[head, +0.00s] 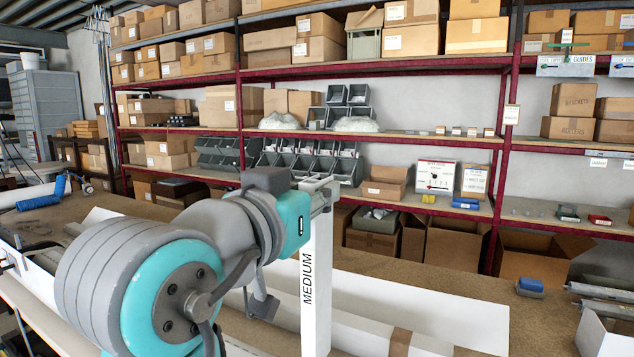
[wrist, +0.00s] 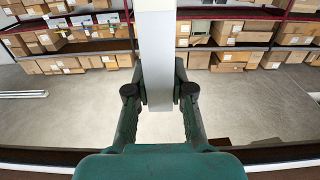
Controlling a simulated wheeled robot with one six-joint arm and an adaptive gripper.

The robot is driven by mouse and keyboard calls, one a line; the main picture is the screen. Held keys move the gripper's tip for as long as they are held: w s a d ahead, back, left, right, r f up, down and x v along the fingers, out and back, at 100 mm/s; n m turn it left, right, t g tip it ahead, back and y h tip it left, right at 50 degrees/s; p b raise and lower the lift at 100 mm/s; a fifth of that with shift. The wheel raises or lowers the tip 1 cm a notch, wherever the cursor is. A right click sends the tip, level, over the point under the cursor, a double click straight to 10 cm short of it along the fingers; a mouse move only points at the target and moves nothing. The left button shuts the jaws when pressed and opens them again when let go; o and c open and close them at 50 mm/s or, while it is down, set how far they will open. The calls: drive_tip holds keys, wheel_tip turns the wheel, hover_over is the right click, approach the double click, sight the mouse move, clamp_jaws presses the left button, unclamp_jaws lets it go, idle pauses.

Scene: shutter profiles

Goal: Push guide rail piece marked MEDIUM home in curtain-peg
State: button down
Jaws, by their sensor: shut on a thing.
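The guide rail piece marked MEDIUM (head: 315,270) is a white bar with black lettering, standing upright in the head view. My gripper (head: 325,192) is shut on it near its top end. In the wrist view the rail piece (wrist: 157,45) runs up the middle, between the two dark fingers of my gripper (wrist: 159,92). The lower end of the rail piece is cut off by the bottom of the head view. I cannot make out the curtain-peg in either view.
A long white profile (head: 420,305) lies on the brown workbench (head: 460,278) behind and right of the rail piece. A small blue block (head: 530,286) sits on the bench at the right. Shelves with boxes and grey bins (head: 310,160) stand behind.

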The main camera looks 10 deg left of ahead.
hover_over(307, 284)
drive_tip(key=w, duration=0.2)
drive_tip(key=shift+d+f, duration=0.15)
drive_tip(key=shift+f, duration=0.95)
drive_tip(key=shift+d+f, duration=0.15)
drive_tip(key=shift+f, duration=4.55)
drive_tip(key=c, duration=0.9)
unclamp_jaws()
drive_tip(key=shift+c, duration=0.2)
drive_tip(key=v, duration=1.2)
